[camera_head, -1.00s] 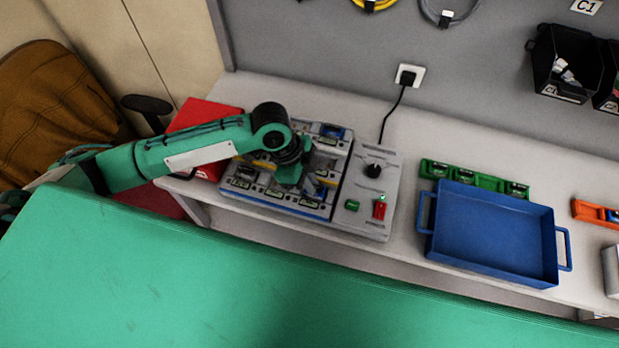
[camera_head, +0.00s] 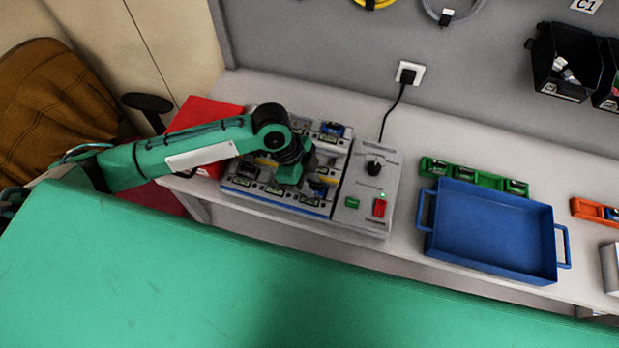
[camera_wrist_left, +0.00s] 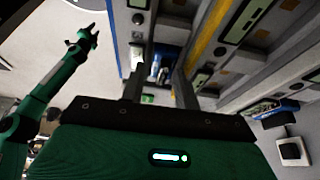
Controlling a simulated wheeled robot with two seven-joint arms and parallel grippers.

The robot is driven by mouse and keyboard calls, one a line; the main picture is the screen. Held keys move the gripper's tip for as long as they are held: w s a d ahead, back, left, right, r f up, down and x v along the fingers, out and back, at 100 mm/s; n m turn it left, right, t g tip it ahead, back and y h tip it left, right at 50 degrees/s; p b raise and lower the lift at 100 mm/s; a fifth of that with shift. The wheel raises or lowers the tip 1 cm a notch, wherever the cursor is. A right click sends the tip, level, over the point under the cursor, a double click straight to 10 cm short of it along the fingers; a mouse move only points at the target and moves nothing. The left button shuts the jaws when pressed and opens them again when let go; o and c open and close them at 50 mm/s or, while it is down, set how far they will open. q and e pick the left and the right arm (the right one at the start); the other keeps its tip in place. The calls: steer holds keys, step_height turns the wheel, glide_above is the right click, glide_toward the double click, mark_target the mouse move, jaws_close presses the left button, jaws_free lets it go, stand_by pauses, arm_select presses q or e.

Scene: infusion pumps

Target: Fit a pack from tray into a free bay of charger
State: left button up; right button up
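The charger (camera_head: 366,185) is a grey block with several bays, a knob and red and green buttons. Its bays hold several packs with green labels. My left gripper (camera_head: 300,185) is over the right part of the bays. In the left wrist view its two fingers (camera_wrist_left: 160,88) stand apart with no pack visibly clamped between them. Beyond the fingertips a bay with a blue and white part (camera_wrist_left: 158,66) shows. The blue tray (camera_head: 490,232) looks empty. My right gripper (camera_wrist_left: 88,38) shows small in the left wrist view.
A green holder (camera_head: 475,178) with dark items lies behind the tray, and an orange one (camera_head: 597,212) lies at the right. A red object (camera_head: 205,115) is left of the charger. A black cord runs to a wall socket (camera_head: 409,73). Bench between charger and tray is clear.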

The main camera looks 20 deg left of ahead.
arm_select(q)
steer(key=shift+w, duration=0.2)
steer(key=shift+a+r, duration=0.1)
steer(key=shift+r, duration=0.15)
steer(key=b+v, duration=0.3)
steer(key=v, duration=1)
steer(key=shift+s, duration=0.15)
steer(key=shift+r, duration=0.1)
